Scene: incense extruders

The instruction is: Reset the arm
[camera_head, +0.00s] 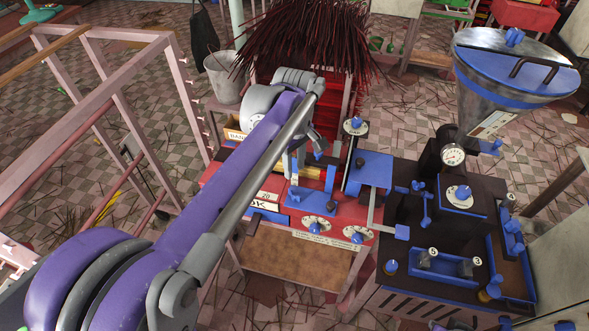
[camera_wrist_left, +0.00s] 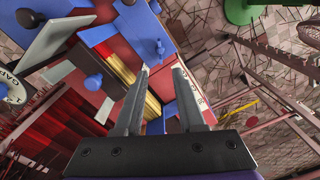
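My left arm reaches in from the lower left of the head view, over a red bench (camera_head: 335,225) with blue fittings. My left gripper (camera_head: 294,166) is above the bench, partly hidden by its own arm. In the left wrist view the two fingers of the left gripper (camera_wrist_left: 162,68) stand apart with nothing held between them. Below them is the red bench top with a yellow strip (camera_wrist_left: 152,106) and blue parts. My right gripper does not show in either view.
A dark machine with a blue-lidded hopper (camera_head: 515,65) and a pressure gauge (camera_head: 453,155) stands right of the bench. Dark red sticks (camera_head: 305,40) fan out behind it. A pink frame rack (camera_head: 100,95) is at left. A grey bucket (camera_head: 226,75) stands at the back.

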